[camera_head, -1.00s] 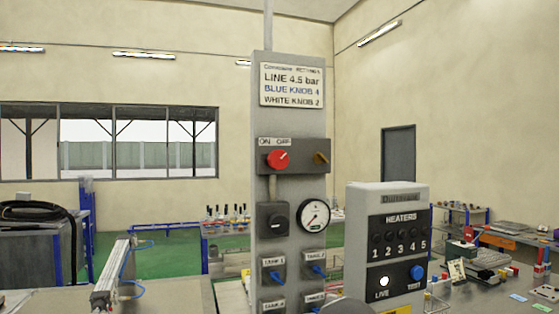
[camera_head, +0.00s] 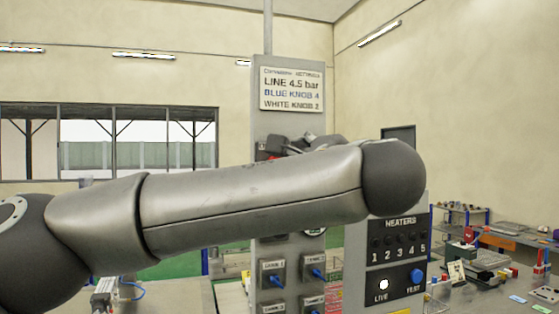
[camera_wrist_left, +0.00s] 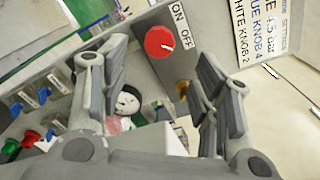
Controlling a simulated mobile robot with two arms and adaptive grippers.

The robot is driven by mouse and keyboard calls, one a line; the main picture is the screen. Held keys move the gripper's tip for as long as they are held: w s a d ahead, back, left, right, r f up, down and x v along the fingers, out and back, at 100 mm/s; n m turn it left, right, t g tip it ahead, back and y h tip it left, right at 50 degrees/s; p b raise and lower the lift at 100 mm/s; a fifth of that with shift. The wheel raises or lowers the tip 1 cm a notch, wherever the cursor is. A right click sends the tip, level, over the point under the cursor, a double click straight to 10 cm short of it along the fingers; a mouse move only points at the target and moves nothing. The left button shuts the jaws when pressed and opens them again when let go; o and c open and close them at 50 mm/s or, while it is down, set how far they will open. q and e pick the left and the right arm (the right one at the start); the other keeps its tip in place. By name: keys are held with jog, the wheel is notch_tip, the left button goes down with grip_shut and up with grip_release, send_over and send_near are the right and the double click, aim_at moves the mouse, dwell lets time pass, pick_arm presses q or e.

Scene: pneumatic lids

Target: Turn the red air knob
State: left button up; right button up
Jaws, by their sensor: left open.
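The red air knob (camera_wrist_left: 159,42) is round with a white mark, on a grey box beside an ON OFF label (camera_wrist_left: 179,29). In the head view only a bit of red (camera_head: 274,144) shows past my left arm. My left gripper (camera_wrist_left: 164,62) is open in the left wrist view, with the knob showing between its two fingers and nothing held. In the head view the gripper (camera_head: 305,144) shows partly above my forearm, in front of the panel. I cannot tell how far the fingers are from the knob. My right gripper is not in view.
The grey panel (camera_head: 288,120) carries a pressure gauge (camera_wrist_left: 128,101), a brass-coloured knob (camera_wrist_left: 183,89) near the red one, and several blue valves (camera_head: 273,279) below. The heater box (camera_head: 399,250) stands to the right. A cluttered bench (camera_head: 480,285) is at far right.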

pick_arm(q)
jog(key=p+x, duration=0.4)
jog(key=x, duration=0.5)
jog(key=shift+c, duration=0.5)
